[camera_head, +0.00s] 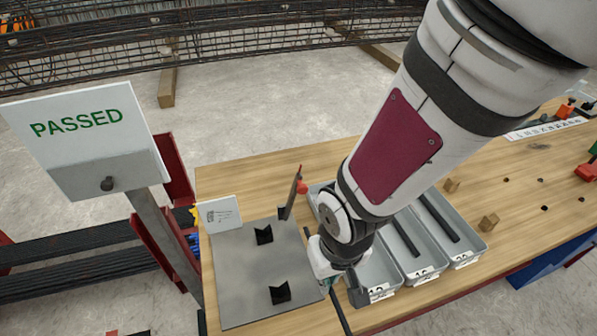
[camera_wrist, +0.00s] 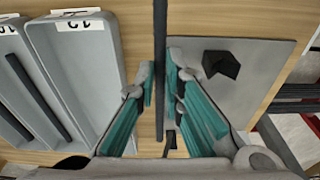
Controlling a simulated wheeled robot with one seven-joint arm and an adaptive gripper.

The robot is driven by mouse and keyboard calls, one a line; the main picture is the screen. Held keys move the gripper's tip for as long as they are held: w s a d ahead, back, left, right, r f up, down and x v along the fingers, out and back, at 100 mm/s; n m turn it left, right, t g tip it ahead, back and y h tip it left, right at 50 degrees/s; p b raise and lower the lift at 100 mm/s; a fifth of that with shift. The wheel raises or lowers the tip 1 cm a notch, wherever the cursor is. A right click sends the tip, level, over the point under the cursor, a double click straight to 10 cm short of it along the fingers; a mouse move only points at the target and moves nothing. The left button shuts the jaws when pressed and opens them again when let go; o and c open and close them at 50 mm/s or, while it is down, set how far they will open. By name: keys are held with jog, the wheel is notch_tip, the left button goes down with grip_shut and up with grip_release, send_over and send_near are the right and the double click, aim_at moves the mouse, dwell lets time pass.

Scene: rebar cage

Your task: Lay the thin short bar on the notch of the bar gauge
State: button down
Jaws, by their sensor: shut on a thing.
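My gripper (camera_head: 328,284) is at the right edge of a grey plate (camera_head: 240,280). It is shut on a thin dark bar (camera_head: 341,313), which also shows between the teal fingers in the wrist view (camera_wrist: 160,50). The plate seems to be the bar gauge. It carries two black notched blocks, a far one (camera_head: 264,236) and a near one (camera_head: 281,294). Both notches look empty. One block shows right of the bar in the wrist view (camera_wrist: 222,63).
Grey trays (camera_head: 418,268) with dark bars stand right of the plate. A thin upright piece with a red knob (camera_head: 302,187) stands at the plate's far right corner. A small card (camera_head: 218,214) and a PASSED sign (camera_head: 88,140) are at left. Small wooden blocks (camera_head: 489,222) lie right.

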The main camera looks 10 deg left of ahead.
jog(key=shift+w+a+f+b, duration=0.15)
jog(key=shift+a+b, duration=0.25)
jog(key=shift+b, duration=0.25)
jog(key=w+a, duration=0.1)
jog(key=a, duration=0.3)
jog(key=w+a, duration=0.2)
jog(key=a, duration=0.2)
jog(key=w+a+f+p, duration=0.1)
jog(key=a, duration=0.3)
jog(key=shift+w+a, duration=0.1)
jog(key=shift+w, duration=0.05)
jog(key=shift+a+f, duration=0.1)
jog(key=shift+f, duration=1.65)
jog(key=shift+f, duration=0.1)
jog(key=shift+f, duration=0.1)
jog(key=c, duration=1.7)
grip_release()
